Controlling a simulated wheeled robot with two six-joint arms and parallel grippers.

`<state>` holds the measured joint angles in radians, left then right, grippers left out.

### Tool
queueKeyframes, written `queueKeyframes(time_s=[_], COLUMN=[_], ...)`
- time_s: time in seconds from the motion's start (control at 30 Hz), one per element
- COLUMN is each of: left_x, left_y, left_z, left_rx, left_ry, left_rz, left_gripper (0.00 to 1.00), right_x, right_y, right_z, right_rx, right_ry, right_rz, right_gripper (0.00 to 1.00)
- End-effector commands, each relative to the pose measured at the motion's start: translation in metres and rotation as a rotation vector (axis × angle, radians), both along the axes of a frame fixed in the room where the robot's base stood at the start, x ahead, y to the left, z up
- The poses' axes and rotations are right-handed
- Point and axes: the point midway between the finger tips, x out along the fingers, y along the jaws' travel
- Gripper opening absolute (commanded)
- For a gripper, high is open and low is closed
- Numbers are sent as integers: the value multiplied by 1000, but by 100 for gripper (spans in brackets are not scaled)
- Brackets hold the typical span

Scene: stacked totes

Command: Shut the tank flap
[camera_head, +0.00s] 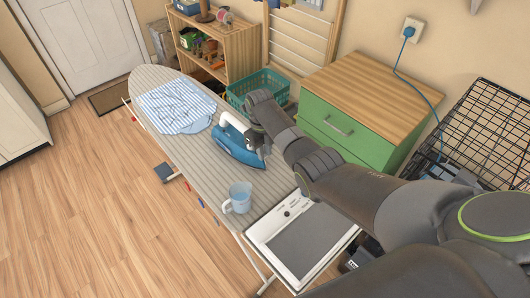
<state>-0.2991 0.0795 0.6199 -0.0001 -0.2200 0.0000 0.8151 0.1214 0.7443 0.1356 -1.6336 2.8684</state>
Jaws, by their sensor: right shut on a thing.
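A blue iron (236,146) lies on the striped ironing board (187,137), about the middle of its length. My right gripper (262,149) is at the iron's right end and is shut on it. The gripper and wrist cover that end, so I cannot make out which part is between the fingers. The tank flap is too small to tell, and I cannot see whether it is up or down. My left gripper is not in view.
A clear blue measuring jug (240,197) stands on the board near the grey iron rest (303,241). A folded striped shirt (175,106) lies at the far end. A teal basket (259,88) and a green drawer cabinet (345,133) stand behind the board.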

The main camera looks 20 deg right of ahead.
Motion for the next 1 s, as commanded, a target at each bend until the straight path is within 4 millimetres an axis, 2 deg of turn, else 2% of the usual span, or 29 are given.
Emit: queueKeyframes(time_s=[0.1, 0.3, 0.73, 0.77, 0.8, 0.9, 1.0], left_x=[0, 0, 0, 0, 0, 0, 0], left_y=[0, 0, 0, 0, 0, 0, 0], left_z=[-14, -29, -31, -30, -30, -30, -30], left_rx=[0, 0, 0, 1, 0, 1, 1], left_ry=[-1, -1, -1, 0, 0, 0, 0], left_rz=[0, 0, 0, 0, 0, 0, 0], left_gripper=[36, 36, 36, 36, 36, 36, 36], right_x=[3, 5, 5, 5, 5, 5, 5], right_y=[1, 2, 2, 2, 2, 2, 2], right_z=[-3, -2, 2, 2, 2, 2, 2], right_rx=[-21, -47, -54, -54, -54, -54, -54], right_ry=[52, 120, 141, 141, 141, 141, 141], right_rz=[1, 0, 0, 0, 0, 0, 0], right_gripper=[0, 0, 0, 22, 28, 41, 42])
